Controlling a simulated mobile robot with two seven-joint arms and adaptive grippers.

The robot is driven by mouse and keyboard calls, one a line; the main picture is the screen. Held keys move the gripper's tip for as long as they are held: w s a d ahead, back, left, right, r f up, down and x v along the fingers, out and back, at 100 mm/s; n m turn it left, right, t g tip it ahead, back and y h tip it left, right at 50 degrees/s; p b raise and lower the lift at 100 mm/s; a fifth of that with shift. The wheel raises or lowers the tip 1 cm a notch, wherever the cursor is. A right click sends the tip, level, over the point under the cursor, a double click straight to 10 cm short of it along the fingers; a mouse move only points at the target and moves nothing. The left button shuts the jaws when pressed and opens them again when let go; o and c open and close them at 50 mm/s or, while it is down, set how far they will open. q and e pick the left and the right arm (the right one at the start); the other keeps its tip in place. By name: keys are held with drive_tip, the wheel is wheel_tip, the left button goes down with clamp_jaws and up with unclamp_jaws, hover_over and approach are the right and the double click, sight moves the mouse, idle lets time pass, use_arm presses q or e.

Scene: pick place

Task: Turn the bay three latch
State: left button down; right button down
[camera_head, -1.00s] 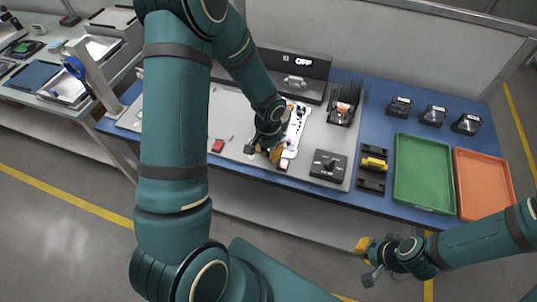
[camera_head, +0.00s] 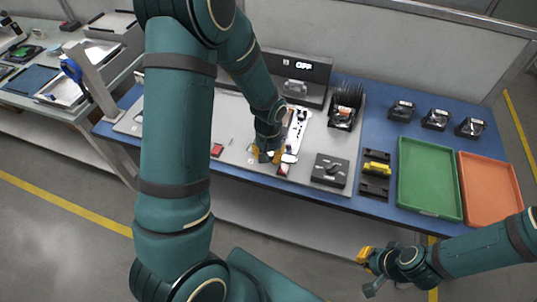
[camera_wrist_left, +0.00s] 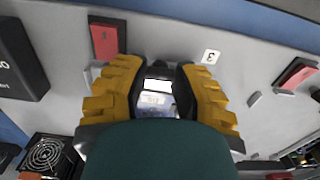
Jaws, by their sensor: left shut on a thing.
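My left gripper (camera_head: 267,155) is low over the grey panel (camera_head: 237,174), beside a red block (camera_head: 283,169). In the left wrist view its yellow-sided fingers (camera_wrist_left: 158,78) are closed in on the spot next to an upside-down "3" label (camera_wrist_left: 211,57). They are shut on the bay three latch, which is mostly hidden between and beneath them. The same red block (camera_wrist_left: 105,40) lies just beyond the left finger. My right gripper (camera_head: 370,266) hangs in front of the bench over the floor, away from the panel; its opening is unclear.
A second red block (camera_head: 217,149) and a small grey upright handle (camera_wrist_left: 255,98) are on the panel. Green (camera_head: 430,178) and orange (camera_head: 490,184) trays lie at the right.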

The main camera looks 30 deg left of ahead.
use_arm(q)
drive_tip(key=c, duration=0.7)
unclamp_jaws()
drive_tip(key=shift+o, duration=0.2)
wheel_tip(320, 180, up, 12)
idle(0.3)
